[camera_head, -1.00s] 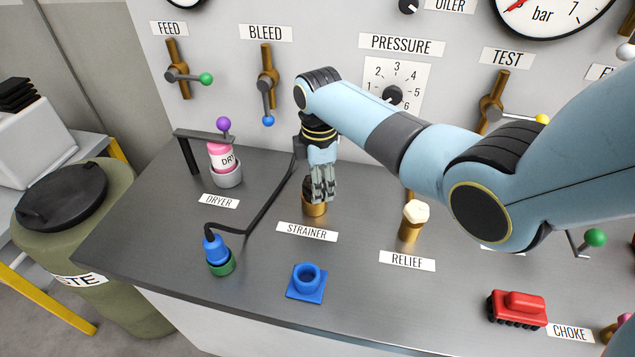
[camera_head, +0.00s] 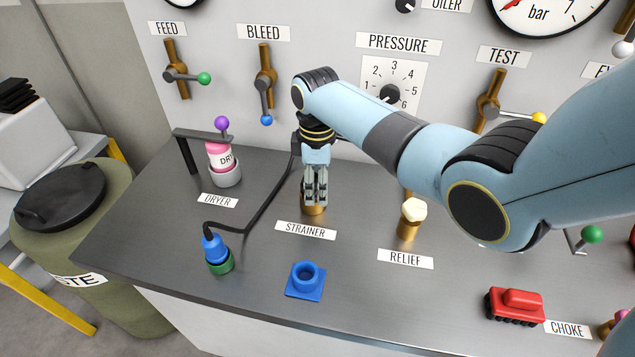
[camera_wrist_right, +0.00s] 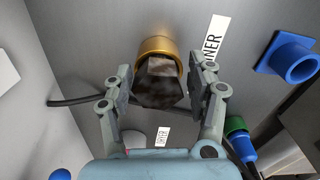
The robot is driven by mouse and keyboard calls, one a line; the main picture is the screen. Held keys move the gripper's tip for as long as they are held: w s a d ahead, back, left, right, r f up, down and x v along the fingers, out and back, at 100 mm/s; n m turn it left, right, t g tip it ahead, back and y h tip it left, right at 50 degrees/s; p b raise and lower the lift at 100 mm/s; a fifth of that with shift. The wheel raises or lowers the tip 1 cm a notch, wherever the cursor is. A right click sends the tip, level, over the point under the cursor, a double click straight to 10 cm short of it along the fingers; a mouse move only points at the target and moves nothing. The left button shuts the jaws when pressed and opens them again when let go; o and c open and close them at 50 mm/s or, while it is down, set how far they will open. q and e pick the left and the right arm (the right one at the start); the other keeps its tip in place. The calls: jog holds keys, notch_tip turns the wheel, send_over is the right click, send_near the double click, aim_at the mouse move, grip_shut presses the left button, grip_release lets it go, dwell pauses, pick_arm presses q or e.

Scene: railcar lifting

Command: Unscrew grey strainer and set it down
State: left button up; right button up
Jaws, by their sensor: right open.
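The strainer (camera_wrist_right: 160,85) shows in the right wrist view as a dark grey-brown block-shaped plug seated in a brass collar (camera_wrist_right: 157,46). In the head view the brass collar (camera_head: 313,208) stands behind the STRAINER label, and my gripper hides most of the strainer. My right gripper (camera_head: 316,200) points down over it. In the right wrist view the open fingers of my right gripper (camera_wrist_right: 161,88) stand on either side of the strainer, with gaps visible. My left gripper is not in view.
A blue square socket (camera_head: 306,281) stands in front of the strainer. A blue plug (camera_head: 214,248) with a black cable is left, the RELIEF fitting (camera_head: 412,220) right. The pink dryer (camera_head: 219,155) stands under a black bracket. Grey bench top (camera_head: 265,245) is bare between them.

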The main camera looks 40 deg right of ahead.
aim_at(317, 181)
jog(key=m, duration=0.5)
jog(key=shift+m, duration=0.4)
jog(key=m, duration=0.5)
jog(key=shift+c, duration=0.5)
jog(key=shift+w, duration=0.1)
jog(key=c, duration=0.9)
jog(key=n, duration=0.4)
jog(key=shift+d, duration=0.1)
jog(key=n, duration=0.4)
jog(key=shift+d+n, duration=0.1)
jog(key=shift+n, duration=0.3)
jog(key=shift+r, duration=2.65)
